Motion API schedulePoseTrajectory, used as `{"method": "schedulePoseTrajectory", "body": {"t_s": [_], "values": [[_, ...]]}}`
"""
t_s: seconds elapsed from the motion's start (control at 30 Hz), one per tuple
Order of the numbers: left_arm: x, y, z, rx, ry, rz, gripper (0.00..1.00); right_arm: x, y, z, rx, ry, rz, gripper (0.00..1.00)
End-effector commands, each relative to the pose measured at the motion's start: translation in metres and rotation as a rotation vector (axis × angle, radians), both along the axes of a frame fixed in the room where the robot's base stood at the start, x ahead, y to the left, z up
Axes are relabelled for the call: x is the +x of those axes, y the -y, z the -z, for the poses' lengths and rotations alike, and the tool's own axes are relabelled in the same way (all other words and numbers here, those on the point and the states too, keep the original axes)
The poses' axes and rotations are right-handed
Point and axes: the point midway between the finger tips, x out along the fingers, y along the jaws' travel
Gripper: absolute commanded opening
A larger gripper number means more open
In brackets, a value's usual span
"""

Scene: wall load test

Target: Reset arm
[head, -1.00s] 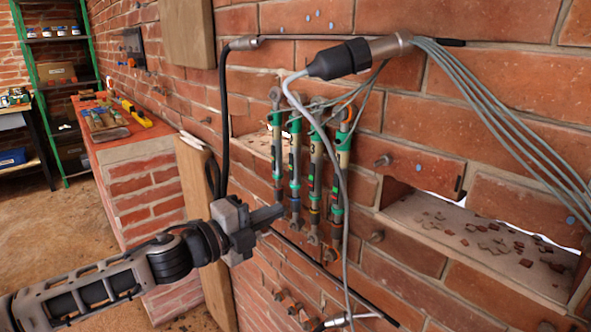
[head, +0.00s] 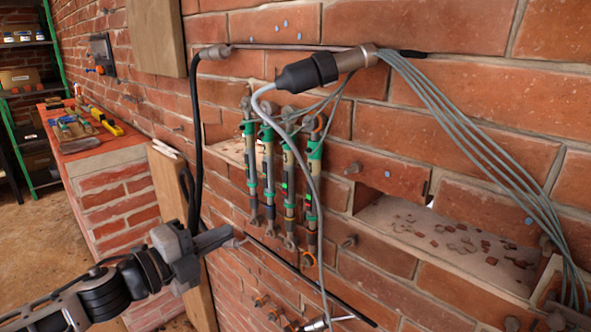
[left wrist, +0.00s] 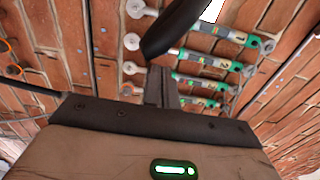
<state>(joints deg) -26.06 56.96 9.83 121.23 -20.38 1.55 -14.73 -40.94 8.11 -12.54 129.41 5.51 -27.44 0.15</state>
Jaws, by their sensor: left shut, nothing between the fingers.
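My left gripper (head: 232,238) comes in from the lower left in the head view, shut and empty, just left of and below the row of load cells. In the left wrist view its dark fingers (left wrist: 162,88) are together in front of several load cells. The load cells (head: 270,178) are slim upright rods with green collars, fixed to the brick wall; they also show in the left wrist view (left wrist: 208,60). A black cable (left wrist: 172,28) crosses close in front of the wrist camera and hides part of them. My right gripper is not in view.
A black cable (head: 195,130) hangs left of the load cells. A connector (head: 325,69) with a grey cable bundle (head: 450,120) spans the wall. A recess (head: 455,240) with rubble opens at right. A brick bench (head: 85,144) with tools stands at left, beside open floor.

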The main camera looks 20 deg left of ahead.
Motion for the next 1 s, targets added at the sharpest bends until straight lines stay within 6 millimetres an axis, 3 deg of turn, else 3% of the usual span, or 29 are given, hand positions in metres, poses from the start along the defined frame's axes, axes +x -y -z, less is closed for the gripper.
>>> {"method": "schedulePoseTrajectory", "body": {"t_s": [0.13,0.23,0.37,0.5,0.6,0.7,0.8,1.0], "values": [[0.0,0.0,0.002,-0.008,-0.006,-0.004,0.0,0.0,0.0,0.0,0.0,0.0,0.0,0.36],[-0.006,0.001,0.018,-0.099,-0.061,-0.043,0.0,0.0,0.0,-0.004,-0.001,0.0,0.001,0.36],[-0.03,0.013,0.073,-0.399,-0.255,-0.171,0.0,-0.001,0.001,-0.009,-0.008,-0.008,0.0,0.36],[-0.075,0.058,0.142,-0.818,-0.542,-0.346,0.0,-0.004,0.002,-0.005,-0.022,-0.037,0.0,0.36],[-0.105,0.102,0.173,-1.067,-0.724,-0.441,0.0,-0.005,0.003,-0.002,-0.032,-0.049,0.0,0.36],[-0.127,0.141,0.188,-1.25,-0.86,-0.504,0.0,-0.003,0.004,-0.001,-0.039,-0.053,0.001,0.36],[-0.14,0.166,0.195,-1.356,-0.943,-0.538,0.0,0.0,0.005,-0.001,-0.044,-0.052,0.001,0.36],[-0.146,0.178,0.198,-1.404,-0.982,-0.553,0.0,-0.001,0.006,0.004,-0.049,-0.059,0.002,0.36]]}}
